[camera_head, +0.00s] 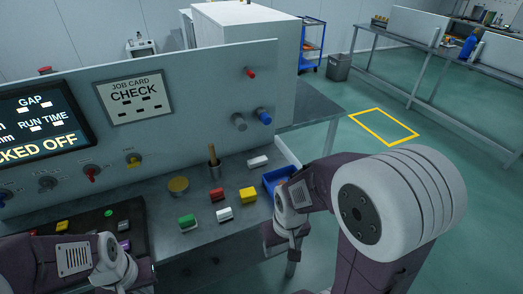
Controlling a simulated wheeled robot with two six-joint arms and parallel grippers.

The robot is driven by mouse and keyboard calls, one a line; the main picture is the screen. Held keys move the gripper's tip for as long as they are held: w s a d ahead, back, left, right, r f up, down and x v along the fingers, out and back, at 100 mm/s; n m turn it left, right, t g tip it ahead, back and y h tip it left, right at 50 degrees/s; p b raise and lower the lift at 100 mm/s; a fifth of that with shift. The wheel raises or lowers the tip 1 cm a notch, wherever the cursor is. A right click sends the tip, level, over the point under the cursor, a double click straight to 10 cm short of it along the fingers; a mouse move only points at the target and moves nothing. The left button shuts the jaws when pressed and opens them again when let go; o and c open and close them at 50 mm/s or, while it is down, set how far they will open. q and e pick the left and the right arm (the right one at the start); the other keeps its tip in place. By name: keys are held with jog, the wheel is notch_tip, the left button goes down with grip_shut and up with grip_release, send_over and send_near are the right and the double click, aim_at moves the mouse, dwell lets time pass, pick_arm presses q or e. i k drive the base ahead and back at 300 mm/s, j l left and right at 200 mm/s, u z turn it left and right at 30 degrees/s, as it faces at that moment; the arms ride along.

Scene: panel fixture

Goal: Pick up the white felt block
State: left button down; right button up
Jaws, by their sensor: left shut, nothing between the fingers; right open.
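A white block (224,214) lies on the grey bench top, in front of the red block (217,194) and between the green block (187,221) and the yellow block (248,195). A second white block (258,161) lies farther back, near the panel. I cannot tell from their surfaces which one is felt. My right gripper (281,242) is open, pointing down at the bench's front right, to the right of the blocks and apart from them. My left gripper (146,277) is shut and empty at the lower left, short of the green block.
A blue bin (278,180) stands right of the blocks, partly behind my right arm. The upright panel (205,95) bounds the back.

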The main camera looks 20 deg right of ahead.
aim_at(256, 162)
jog(key=i+l+u, duration=0.15)
jog(key=l+u, duration=0.35)
jog(key=i+l+u, duration=0.1)
jog(key=l+u, duration=0.9)
jog(key=l, duration=0.35)
